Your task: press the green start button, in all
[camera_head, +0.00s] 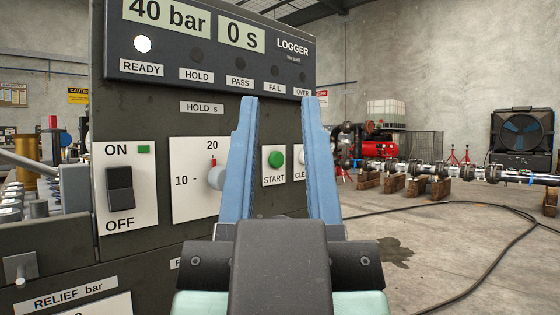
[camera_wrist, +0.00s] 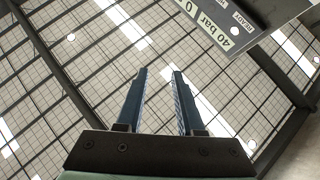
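The green start button (camera_head: 276,159) sits on a white plate marked START on the dark control panel (camera_head: 140,235). In the head view it shows between the two blue fingers of my gripper (camera_head: 279,100), which point up in the picture. The fingers stand apart with nothing between them. How far they are from the panel I cannot tell. In the wrist view my gripper (camera_wrist: 157,72) is also open, against the roof; the start button does not show there. The logger display (camera_head: 210,40) reads 40 bar and 0 s, with the READY lamp lit.
Left of the button are a hold dial (camera_head: 216,178) and an ON/OFF switch (camera_head: 120,190). The CLEAR plate (camera_head: 299,165) at its right is partly hidden by a finger. A pipe on wooden blocks (camera_head: 440,171) and a black hose (camera_head: 490,270) lie on the floor at right.

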